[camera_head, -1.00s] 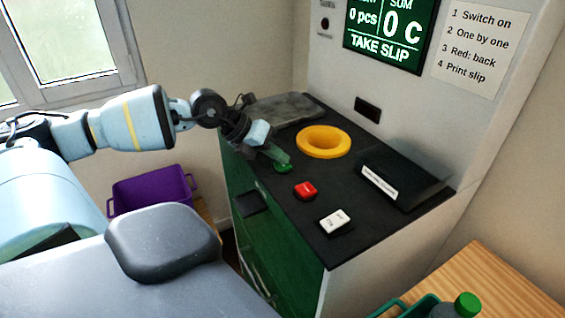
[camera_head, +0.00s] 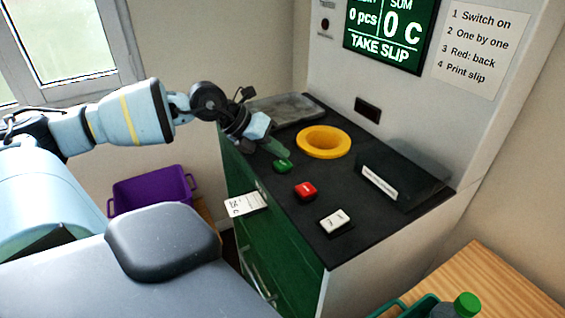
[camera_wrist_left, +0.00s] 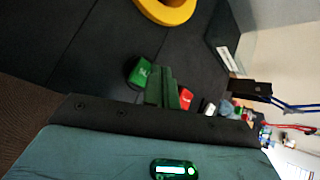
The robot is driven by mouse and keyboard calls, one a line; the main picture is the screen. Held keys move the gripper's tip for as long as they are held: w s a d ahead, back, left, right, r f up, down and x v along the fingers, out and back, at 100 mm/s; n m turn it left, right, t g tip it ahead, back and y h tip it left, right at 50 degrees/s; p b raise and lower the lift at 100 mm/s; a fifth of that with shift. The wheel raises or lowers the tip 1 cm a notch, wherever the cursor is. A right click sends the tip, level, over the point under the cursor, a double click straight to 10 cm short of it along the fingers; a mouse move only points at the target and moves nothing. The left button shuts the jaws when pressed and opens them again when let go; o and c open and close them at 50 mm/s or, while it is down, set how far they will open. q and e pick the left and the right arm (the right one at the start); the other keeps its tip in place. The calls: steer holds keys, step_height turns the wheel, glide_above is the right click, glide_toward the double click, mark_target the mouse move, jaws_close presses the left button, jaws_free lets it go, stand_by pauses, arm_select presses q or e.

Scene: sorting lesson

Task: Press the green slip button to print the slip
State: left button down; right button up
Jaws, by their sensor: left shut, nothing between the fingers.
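The green slip button (camera_head: 282,166) sits on the black counter top, left of the red button (camera_head: 305,191); it also shows in the left wrist view (camera_wrist_left: 139,73). My left gripper (camera_head: 279,152) is shut and empty, its fingertips just above and behind the green button in the head view. In the left wrist view the fingers (camera_wrist_left: 161,88) appear beside the button, and I cannot tell whether they touch it. A white printed slip (camera_head: 246,204) sticks out of the green front of the machine. The display (camera_head: 390,30) reads 0 pcs, 0 C and TAKE SLIP. My right gripper is not in view.
A yellow ring (camera_head: 323,142) surrounds an opening in the counter. A white button (camera_head: 334,221) and a dark box with a label (camera_head: 379,183) stand to the right. A purple crate (camera_head: 150,190) is at the left, a wooden table (camera_head: 500,285) at lower right.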

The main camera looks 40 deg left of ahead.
mark_target(278, 163)
arm_select(q)
steer(key=shift+r, duration=1.3)
steer(key=shift+r+b, duration=0.3)
steer(key=shift+r, duration=0.95)
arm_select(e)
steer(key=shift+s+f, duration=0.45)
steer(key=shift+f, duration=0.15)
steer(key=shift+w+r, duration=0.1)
